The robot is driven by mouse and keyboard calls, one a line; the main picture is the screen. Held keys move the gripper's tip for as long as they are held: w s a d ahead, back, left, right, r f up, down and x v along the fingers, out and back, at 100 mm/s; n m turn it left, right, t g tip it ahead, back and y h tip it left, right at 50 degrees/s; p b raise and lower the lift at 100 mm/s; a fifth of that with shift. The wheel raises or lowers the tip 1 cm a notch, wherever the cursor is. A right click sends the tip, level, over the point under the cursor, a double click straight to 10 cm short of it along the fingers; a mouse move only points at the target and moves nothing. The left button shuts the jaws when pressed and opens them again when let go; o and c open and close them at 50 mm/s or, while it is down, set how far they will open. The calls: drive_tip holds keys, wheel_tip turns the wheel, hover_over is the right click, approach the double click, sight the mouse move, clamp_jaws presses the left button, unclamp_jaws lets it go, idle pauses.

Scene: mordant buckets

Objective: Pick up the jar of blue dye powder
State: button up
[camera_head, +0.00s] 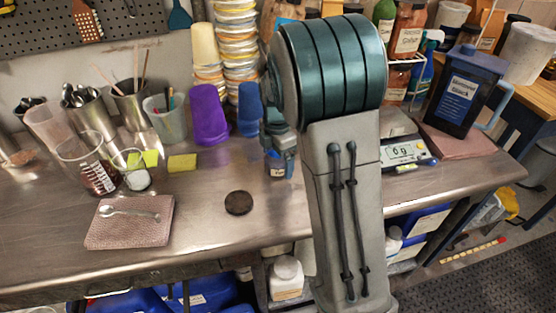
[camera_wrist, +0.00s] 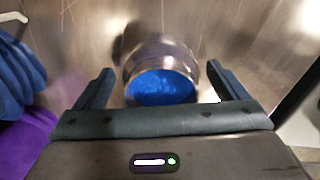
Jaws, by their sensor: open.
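The jar of blue dye powder (camera_wrist: 161,88) stands on the metal bench in the wrist view, open at the top, with bright blue powder inside. In the head view the jar (camera_head: 277,170) shows only in small part below my gripper (camera_head: 279,146), beside my arm. In the wrist view my gripper (camera_wrist: 158,74) is open, with one finger on each side of the jar. Gaps show between the fingers and the jar. My arm hides part of the bench behind it.
Purple (camera_head: 209,114) and blue (camera_head: 250,110) cups stand just left of the jar. A dark round disc (camera_head: 239,202) lies on the bench in front. A scale (camera_head: 405,153) and a labelled black pitcher (camera_head: 463,92) stand right. The bench's front middle (camera_head: 215,235) is clear.

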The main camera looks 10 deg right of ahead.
drive_tip(key=shift+f, duration=0.35)
drive_tip(key=c, duration=1.1)
drive_tip(key=shift+c, duration=0.2)
